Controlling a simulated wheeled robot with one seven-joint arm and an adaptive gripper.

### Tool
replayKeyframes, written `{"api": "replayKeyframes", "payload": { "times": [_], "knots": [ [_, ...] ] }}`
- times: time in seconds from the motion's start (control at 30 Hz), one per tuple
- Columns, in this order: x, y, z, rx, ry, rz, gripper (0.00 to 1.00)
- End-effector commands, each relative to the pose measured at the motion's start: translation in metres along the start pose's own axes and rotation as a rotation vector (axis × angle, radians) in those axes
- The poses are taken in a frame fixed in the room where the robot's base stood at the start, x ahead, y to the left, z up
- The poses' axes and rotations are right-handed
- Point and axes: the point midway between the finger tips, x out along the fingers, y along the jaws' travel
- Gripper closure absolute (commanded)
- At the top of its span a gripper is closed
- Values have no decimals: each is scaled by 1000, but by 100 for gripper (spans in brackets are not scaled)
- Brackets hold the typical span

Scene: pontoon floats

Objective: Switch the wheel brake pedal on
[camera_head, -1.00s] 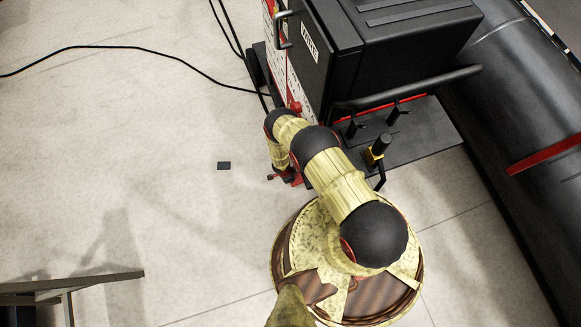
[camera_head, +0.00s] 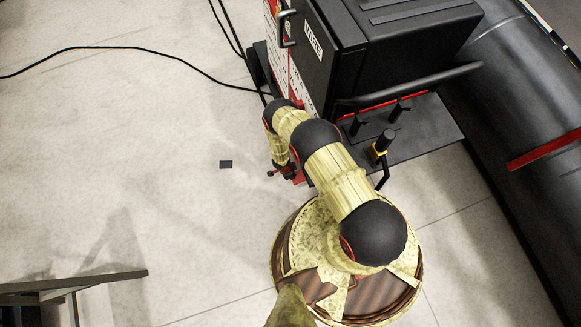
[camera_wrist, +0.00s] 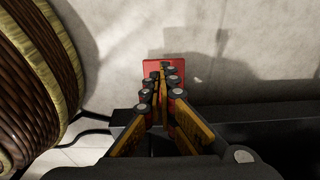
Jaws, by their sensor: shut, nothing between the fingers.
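A red plate that looks like the brake pedal (camera_wrist: 178,59) shows in the wrist view, low near the floor beside a dark base edge. My gripper (camera_wrist: 163,70) is shut with empty fingers, and its tips lie over the red plate in that view. I cannot tell whether they touch it. In the head view my gripper (camera_head: 281,172) points down beside the machine's lower left corner. A small red part (camera_head: 298,178) shows just right of it, mostly hidden by my arm.
A black cabinet (camera_head: 335,65) stands on a dark platform (camera_head: 435,125) with a yellow-collared lever (camera_head: 380,148). A large black float (camera_head: 510,90) lies to the right. Black cables (camera_head: 130,47) cross the floor. A grey bench (camera_head: 75,284) stands lower left. The floor at left is mostly clear.

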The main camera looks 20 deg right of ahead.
Motion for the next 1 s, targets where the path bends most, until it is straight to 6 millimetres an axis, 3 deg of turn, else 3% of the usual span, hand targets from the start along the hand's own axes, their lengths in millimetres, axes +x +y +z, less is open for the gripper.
{"api": "replayKeyframes", "payload": {
  "times": [0.1, 0.4, 0.6, 1.0],
  "knots": [
    [-29, -1, 12, -4, 0, -1, 100],
    [-76, -1, 38, 0, 0, -1, 100],
    [-89, 0, 45, 0, 0, 1, 100],
    [-90, 0, 46, 1, 0, 1, 100]
  ]
}}
